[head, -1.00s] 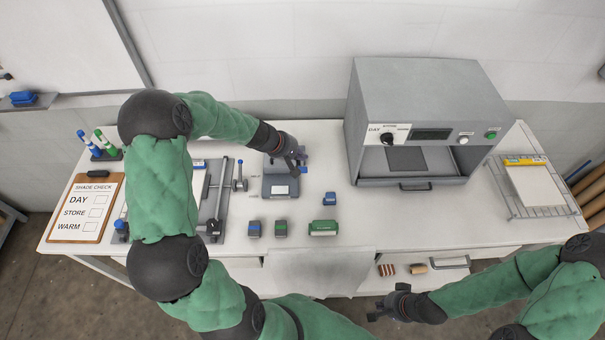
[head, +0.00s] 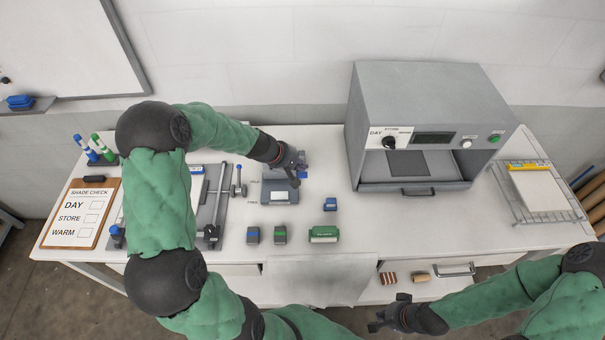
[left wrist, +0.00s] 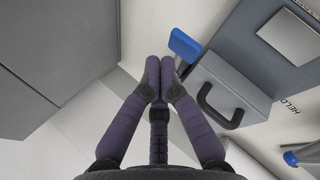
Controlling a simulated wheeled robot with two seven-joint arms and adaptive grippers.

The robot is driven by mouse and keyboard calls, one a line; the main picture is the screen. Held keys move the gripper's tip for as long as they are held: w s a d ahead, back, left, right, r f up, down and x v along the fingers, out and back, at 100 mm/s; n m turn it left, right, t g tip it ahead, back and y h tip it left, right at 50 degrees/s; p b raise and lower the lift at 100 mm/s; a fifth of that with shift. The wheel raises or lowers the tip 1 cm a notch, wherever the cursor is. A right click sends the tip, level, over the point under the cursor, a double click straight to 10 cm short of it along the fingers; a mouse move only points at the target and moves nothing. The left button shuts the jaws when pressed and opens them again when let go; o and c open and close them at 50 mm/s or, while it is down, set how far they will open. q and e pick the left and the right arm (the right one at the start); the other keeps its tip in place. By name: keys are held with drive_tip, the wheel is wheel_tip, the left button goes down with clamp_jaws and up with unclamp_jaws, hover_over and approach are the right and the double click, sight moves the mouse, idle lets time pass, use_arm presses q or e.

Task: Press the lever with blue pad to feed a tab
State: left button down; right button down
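A grey tab feeder (head: 281,187) with a pale label stands on the middle of the bench. Its lever's blue pad (head: 303,174) shows partly beside my left gripper (head: 296,168). In the left wrist view the blue pad (left wrist: 184,45) is just right of the closed fingertips (left wrist: 160,68); I cannot tell whether they touch. A black handle (left wrist: 221,106) sits on the feeder's grey body. My left gripper is shut and empty. My right gripper (head: 388,314) is off the bench's front edge at lower right, with its fingers apart and nothing between them.
A large grey cabinet (head: 430,90) stands right of the feeder. Several small blocks, including a green one (head: 323,234) and a blue one (head: 330,204), lie in front. A clipboard (head: 80,215) and markers are at left. A wire rack (head: 515,205) is at right.

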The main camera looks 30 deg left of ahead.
sight(302, 174)
idle(0.8)
use_arm(q)
drive_tip(key=shift+s+f+b, duration=0.1)
drive_tip(key=shift+f+b, duration=0.3)
drive_tip(key=shift+b, duration=0.15)
drive_tip(key=shift+s+d+f+b, duration=0.15)
drive_tip(key=shift+f+b, duration=0.55)
drive_tip(key=shift+b, duration=0.05)
drive_tip(key=shift+s+d+f+b, duration=0.1)
drive_tip(key=shift+s+f+b, duration=0.05)
drive_tip(key=shift+f+b, duration=0.55)
idle(1.6)
drive_tip(key=shift+r, duration=0.1)
idle(0.4)
drive_tip(key=shift+w+a+r+p, duration=0.15)
drive_tip(key=shift+w+r+p, duration=0.05)
drive_tip(key=shift+r+p, duration=0.65)
drive_tip(key=shift+w+a+r+p, duration=0.1)
drive_tip(key=shift+w+r+p, duration=0.05)
drive_tip(key=shift+r+p, duration=0.65)
drive_tip(key=shift+r, duration=0.15)
drive_tip(key=shift+w+a+r+p, duration=0.1)
drive_tip(key=shift+w+r+p, duration=0.1)
drive_tip(key=shift+r+p, duration=0.6)
drive_tip(key=shift+w+a+r+p, duration=0.15)
drive_tip(key=shift+r+p, duration=0.5)
drive_tip(key=shift+r, duration=0.1)
drive_tip(key=shift+w+a+r+p, duration=0.1)
drive_tip(key=shift+w+r+p, duration=0.1)
drive_tip(key=shift+r+p, duration=0.6)
